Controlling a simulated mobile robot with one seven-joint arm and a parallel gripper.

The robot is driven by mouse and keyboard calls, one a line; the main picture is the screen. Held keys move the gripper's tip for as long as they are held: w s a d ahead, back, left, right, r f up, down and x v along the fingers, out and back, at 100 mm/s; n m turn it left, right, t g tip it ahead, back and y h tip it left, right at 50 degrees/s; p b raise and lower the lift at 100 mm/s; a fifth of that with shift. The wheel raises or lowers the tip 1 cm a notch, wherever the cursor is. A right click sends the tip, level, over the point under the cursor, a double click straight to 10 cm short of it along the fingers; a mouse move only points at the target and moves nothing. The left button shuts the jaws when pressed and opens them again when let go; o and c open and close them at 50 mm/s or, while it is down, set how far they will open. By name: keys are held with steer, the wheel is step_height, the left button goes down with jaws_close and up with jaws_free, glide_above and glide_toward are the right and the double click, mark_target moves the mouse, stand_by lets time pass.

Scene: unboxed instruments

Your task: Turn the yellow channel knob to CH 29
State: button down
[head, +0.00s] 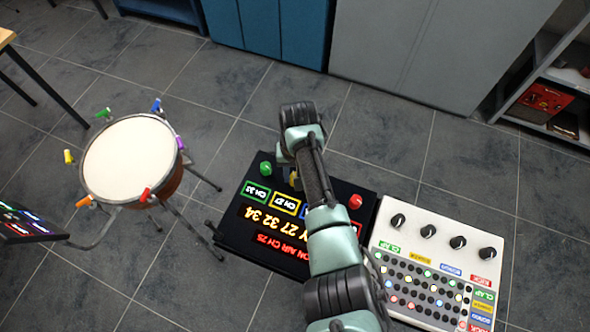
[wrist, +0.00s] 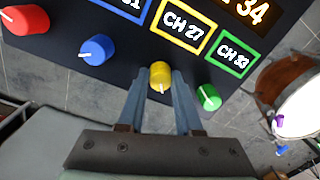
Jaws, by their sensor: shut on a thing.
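The yellow knob (wrist: 160,74) sits on the black channel panel between the blue and green knobs, and my gripper (wrist: 161,84) is shut on it, one finger on each side. The yellow-framed label (wrist: 183,27) by it reads CH 27. In the head view the black panel (head: 228,232) lies below my arm, with a yellow CH 27 label (head: 286,204) and lit figures that include 27, 32 and 34. My wrist covers most of the yellow knob there. A red line on the panel reads ON AIR CH 25.
A green knob (wrist: 208,97), a blue knob (wrist: 96,49) and a red knob (wrist: 25,20) stand close by on the same panel. A drum (head: 130,160) with coloured pegs is at left. A white panel (head: 400,240) with black knobs is at right.

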steer(key=m+p, duration=0.1)
steer(key=m, duration=0.3)
steer(key=shift+m, duration=0.3)
steer(key=m+p, duration=0.1)
steer(key=m, duration=0.3)
steer(key=shift+m, duration=0.3)
steer(key=c, duration=0.6)
jaws_free()
step_height(320, 180, up, 13)
steer(key=shift+s+d+r, duration=0.1)
steer(key=shift+s+d, duration=0.05)
stand_by(0.5)
